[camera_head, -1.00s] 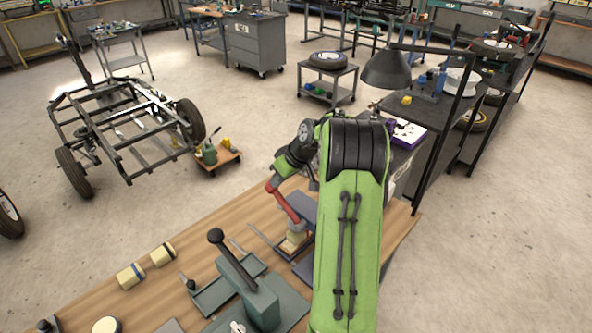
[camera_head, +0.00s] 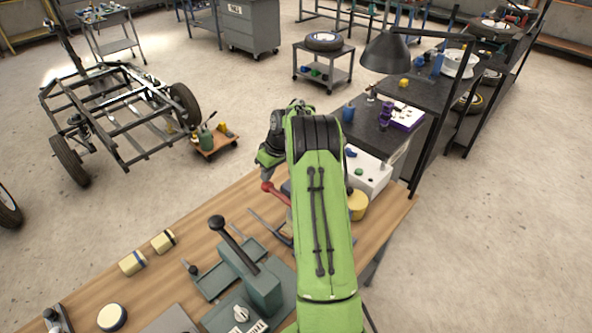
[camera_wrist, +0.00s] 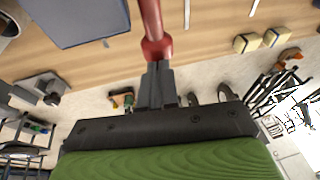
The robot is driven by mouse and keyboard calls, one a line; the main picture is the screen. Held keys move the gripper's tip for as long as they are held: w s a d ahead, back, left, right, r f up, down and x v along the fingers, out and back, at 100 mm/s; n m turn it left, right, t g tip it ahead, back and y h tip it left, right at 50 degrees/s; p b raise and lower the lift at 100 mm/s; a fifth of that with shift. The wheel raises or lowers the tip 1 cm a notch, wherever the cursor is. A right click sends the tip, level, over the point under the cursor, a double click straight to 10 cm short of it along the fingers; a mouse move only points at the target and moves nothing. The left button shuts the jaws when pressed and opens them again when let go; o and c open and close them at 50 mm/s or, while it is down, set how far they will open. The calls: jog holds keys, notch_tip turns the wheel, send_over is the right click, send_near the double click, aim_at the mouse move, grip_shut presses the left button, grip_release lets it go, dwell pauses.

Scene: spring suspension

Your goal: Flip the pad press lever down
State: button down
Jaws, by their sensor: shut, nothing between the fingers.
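A red lever (camera_head: 274,191) shows on the bench beside my arm; its base is hidden behind the arm. In the wrist view the red lever (camera_wrist: 152,22) runs down from the top edge to a rounded red end. My gripper (camera_wrist: 157,70) is shut and empty, with its fingertips right at that end. They look touching or nearly so; I cannot tell which. The gripper fingers are not clear in the head view. A dark grey plate (camera_wrist: 75,18) lies left of the lever in the wrist view.
A teal press with a black-knobbed lever (camera_head: 262,287) stands on the wooden bench (camera_head: 195,244), left of my arm. Two cream rollers (camera_head: 133,263) lie further left. A white box (camera_head: 372,178) and yellow drum (camera_head: 357,205) stand right of my arm. Open floor lies beyond the bench.

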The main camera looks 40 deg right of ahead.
aim_at(284, 184)
jog(key=shift+s+a+f, duration=0.15)
jog(key=shift+s+f, duration=0.05)
jog(key=shift+f, duration=0.35)
jog(key=p+v, duration=0.1)
jog(key=v, duration=1.5)
jog(key=shift+w+r, duration=0.2)
jog(key=shift+r, duration=0.2)
